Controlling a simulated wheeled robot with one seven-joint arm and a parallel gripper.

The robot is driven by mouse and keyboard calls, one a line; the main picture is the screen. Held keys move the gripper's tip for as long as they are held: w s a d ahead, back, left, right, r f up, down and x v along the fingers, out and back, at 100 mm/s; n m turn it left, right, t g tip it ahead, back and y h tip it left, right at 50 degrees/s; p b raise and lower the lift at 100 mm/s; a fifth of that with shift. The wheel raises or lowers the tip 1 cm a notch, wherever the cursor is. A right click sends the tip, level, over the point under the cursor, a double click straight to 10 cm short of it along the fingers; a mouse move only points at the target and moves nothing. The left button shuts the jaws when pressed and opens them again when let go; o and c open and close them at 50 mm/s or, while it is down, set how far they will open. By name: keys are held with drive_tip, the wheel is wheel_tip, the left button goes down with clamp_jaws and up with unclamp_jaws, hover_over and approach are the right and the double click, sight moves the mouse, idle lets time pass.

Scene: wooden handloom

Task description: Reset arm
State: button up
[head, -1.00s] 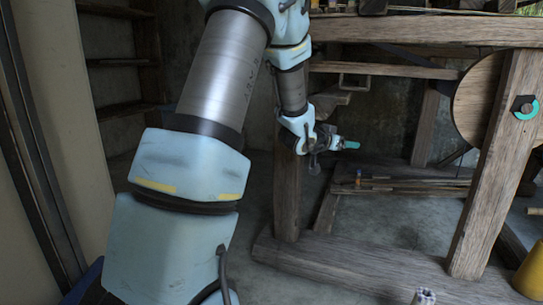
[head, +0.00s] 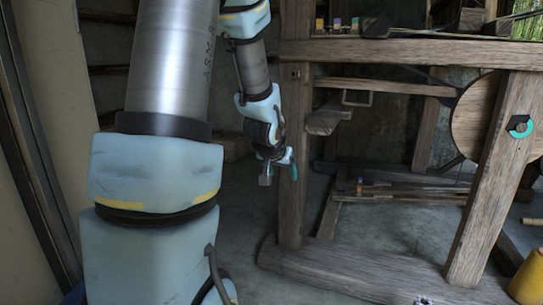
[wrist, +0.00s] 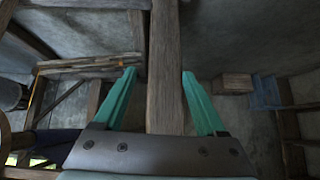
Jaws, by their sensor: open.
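My gripper (head: 279,176) hangs at the end of my arm in the head view, close to the loom's left front post (head: 291,150). In the wrist view my gripper (wrist: 158,78) shows two teal fingers spread wide apart with nothing held between them. A wooden post (wrist: 164,70) of the loom runs down the picture between the fingers. I cannot tell whether the fingers touch it. The wooden handloom (head: 420,52) fills the right of the head view.
A round wooden disc (head: 475,118) and a teal-ringed bolt (head: 520,127) are on the loom's right side. Sticks lie on the low beam (head: 400,191). A yellow object (head: 532,278) stands at lower right. Concrete floor (head: 395,228) is bare under the frame.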

drive_tip(key=s+a+r+n+g+y+p, duration=0.1)
drive_tip(key=s+a+n+g+p, duration=0.3)
drive_tip(key=s, duration=0.6)
drive_tip(key=s+a+r+m+g+y+p, duration=0.1)
drive_tip(key=s+a+r+g, duration=0.15)
drive_tip(key=s+a, duration=0.55)
wheel_tip(320, 180, up, 36)
drive_tip(key=d+p, duration=0.2)
drive_tip(key=p, duration=3.5)
drive_tip(key=shift+s+d+r, duration=0.15)
drive_tip(key=shift+s+d, duration=0.1)
drive_tip(key=shift+s, duration=0.2)
